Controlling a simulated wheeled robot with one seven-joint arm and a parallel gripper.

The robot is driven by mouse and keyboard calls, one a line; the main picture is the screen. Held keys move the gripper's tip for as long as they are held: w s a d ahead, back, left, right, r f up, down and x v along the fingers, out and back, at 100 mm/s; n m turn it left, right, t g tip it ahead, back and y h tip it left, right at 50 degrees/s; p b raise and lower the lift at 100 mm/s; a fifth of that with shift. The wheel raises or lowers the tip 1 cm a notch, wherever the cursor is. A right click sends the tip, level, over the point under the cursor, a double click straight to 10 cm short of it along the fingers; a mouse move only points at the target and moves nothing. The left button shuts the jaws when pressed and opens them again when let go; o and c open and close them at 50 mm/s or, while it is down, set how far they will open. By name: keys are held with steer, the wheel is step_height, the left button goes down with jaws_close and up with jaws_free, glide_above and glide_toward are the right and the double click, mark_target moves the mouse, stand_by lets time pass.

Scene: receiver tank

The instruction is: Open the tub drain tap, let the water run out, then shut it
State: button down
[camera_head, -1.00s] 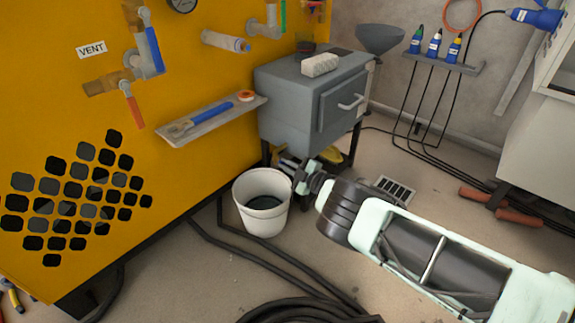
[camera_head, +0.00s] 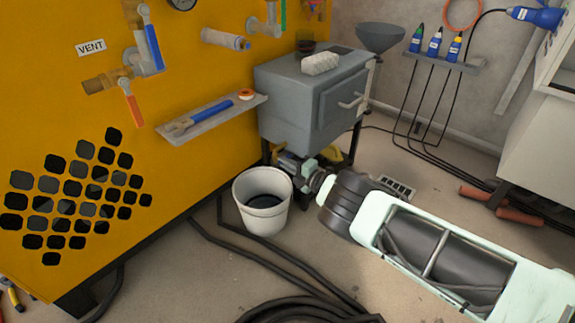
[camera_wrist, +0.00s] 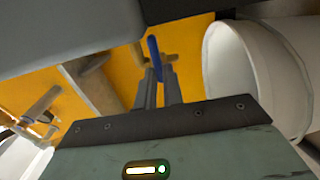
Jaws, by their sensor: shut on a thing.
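The grey tub (camera_head: 288,105) stands on dark legs against the yellow cabinet. My gripper (camera_wrist: 158,78) reaches in under it, beside the white bucket. In the wrist view its two fingers are close together on a blue lever (camera_wrist: 153,47), which looks like the drain tap's handle. In the head view the tap and fingertips are mostly hidden by my wrist and the tub. The white bucket (camera_head: 264,220) stands upright on the floor with a dark inside; it also shows in the wrist view (camera_wrist: 220,75). No running water can be made out.
A grey shelf (camera_head: 195,129) with a blue-handled tool juts from the yellow cabinet. Black hoses (camera_head: 262,262) lie on the floor in front of the bucket. A floor grate (camera_head: 397,186) lies beyond my arm. A white cabinet (camera_head: 545,130) is at right.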

steer(key=shift+d, duration=0.1)
stand_by(0.3)
steer(key=c, duration=1.5)
jaws_free()
steer(key=shift+d, duration=0.1)
steer(key=shift+s+d+r+p, duration=0.1)
steer(key=shift+s+d+p, duration=0.2)
steer(key=shift+p, duration=0.15)
steer(key=shift+p+v, duration=3.65)
steer(key=shift+v, duration=4.55)
